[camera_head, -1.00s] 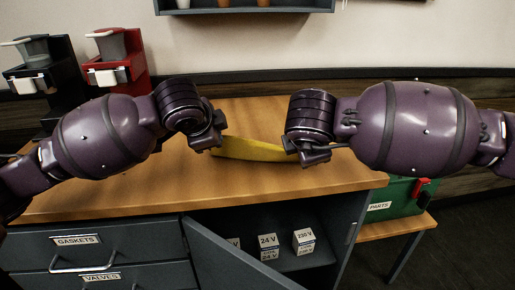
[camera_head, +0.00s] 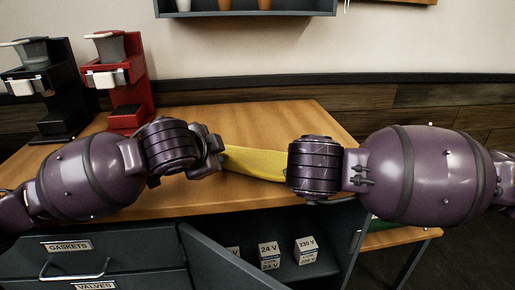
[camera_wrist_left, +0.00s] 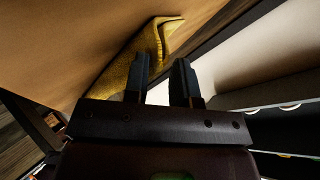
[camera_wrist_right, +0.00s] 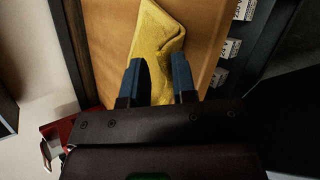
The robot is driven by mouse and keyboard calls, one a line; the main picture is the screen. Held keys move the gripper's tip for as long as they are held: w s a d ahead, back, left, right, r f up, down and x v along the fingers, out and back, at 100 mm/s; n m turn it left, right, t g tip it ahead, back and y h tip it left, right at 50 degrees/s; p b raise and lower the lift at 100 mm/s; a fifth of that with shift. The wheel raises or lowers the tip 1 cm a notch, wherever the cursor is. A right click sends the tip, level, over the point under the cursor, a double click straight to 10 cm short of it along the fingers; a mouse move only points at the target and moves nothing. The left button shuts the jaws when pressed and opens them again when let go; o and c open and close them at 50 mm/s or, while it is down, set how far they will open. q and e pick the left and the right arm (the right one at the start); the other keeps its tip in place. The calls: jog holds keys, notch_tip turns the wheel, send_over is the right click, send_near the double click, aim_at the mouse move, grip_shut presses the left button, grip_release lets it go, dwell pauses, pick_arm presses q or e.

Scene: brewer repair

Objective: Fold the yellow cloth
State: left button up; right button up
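The yellow cloth (camera_head: 252,163) lies on the wooden counter between my two grippers, as a long narrow strip in the head view. My left gripper (camera_head: 218,158) is at its left end. In the left wrist view its fingers (camera_wrist_left: 160,80) are apart, with the cloth (camera_wrist_left: 138,52) beyond and beside them, one edge raised or folded over. My right gripper's fingers (camera_wrist_right: 160,80) are also apart in the right wrist view. The cloth (camera_wrist_right: 157,40) runs in behind and between them, looking folded into layers. In the head view the right fingertips are hidden by the wrist.
A red brewer (camera_head: 118,80) and a black brewer (camera_head: 50,95) stand at the back left of the wooden counter (camera_head: 270,118). Below the front edge a cabinet door (camera_head: 225,262) hangs open, with labelled boxes (camera_head: 269,255) inside. The counter behind the cloth is clear.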

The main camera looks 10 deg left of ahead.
pick_arm(q)
jog(key=o, duration=0.4)
jog(key=shift+c, duration=0.2)
pick_arm(e)
jog(key=o, duration=0.3)
pick_arm(q)
jog(key=s+d+r, duration=0.2)
jog(key=s+r, duration=0.3)
jog(key=r, duration=0.4)
jog(key=shift+s, duration=0.35)
pick_arm(e)
jog(key=shift+o, duration=0.2)
jog(key=s+d+r, duration=0.2)
jog(key=s+r, duration=0.3)
jog(key=r, duration=0.4)
jog(key=shift+s, duration=0.35)
pick_arm(q)
jog(key=shift+f, duration=0.1)
pick_arm(e)
jog(key=shift+a+f, duration=0.1)
